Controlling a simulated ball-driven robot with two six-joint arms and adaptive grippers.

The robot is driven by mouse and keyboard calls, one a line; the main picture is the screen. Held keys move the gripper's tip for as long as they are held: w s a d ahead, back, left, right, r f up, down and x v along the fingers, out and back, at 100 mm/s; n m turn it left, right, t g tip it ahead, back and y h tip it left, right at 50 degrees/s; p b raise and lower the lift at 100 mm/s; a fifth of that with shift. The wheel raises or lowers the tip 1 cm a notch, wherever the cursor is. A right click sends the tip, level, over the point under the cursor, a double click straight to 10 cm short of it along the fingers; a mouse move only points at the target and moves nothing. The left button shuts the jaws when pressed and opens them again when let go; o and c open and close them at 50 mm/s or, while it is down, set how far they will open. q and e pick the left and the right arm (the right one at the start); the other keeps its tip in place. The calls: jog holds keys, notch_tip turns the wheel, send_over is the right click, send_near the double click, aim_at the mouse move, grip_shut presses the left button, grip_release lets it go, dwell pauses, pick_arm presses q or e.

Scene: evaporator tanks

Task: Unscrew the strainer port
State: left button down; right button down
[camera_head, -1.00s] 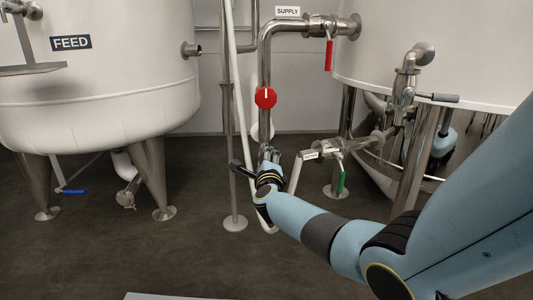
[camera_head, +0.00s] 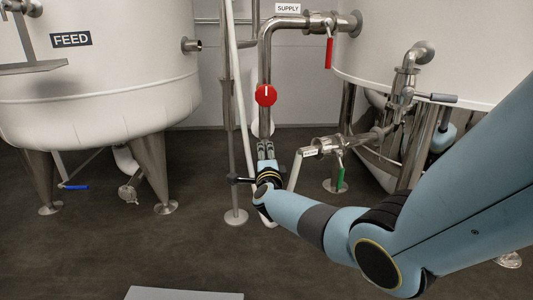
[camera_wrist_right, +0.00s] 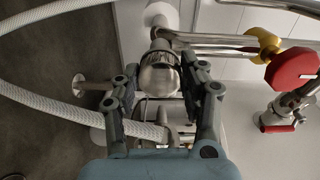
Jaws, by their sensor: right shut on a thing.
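The strainer port's rounded steel cap (camera_wrist_right: 160,75) sits between the fingers of my right gripper (camera_wrist_right: 161,70) in the wrist view. The fingers close on it from both sides. In the head view my right gripper (camera_head: 266,148) is at the lower end of the vertical steel pipe (camera_head: 264,65), below the red round knob (camera_head: 265,95). There the cap is hidden behind the fingers. The knob also shows at the right of the wrist view (camera_wrist_right: 292,68). My left gripper is not in view.
A pale hose (camera_wrist_right: 45,97) curves close to the gripper. A green-handled valve (camera_head: 340,178) stands just right of it, and a red-handled supply valve (camera_head: 328,52) is above. The feed tank (camera_head: 95,90) is at left. Dark floor (camera_head: 110,235) is open in front.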

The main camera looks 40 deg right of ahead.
jog(key=shift+d+r+n+p, duration=0.15)
jog(key=shift+n+p, duration=0.4)
jog(key=shift+n, duration=0.65)
jog(key=n, duration=0.2)
jog(key=shift+f+n, duration=0.25)
jog(key=shift+n, duration=0.05)
jog(key=n+p, duration=0.1)
jog(key=n, duration=0.4)
jog(key=shift+s, duration=0.1)
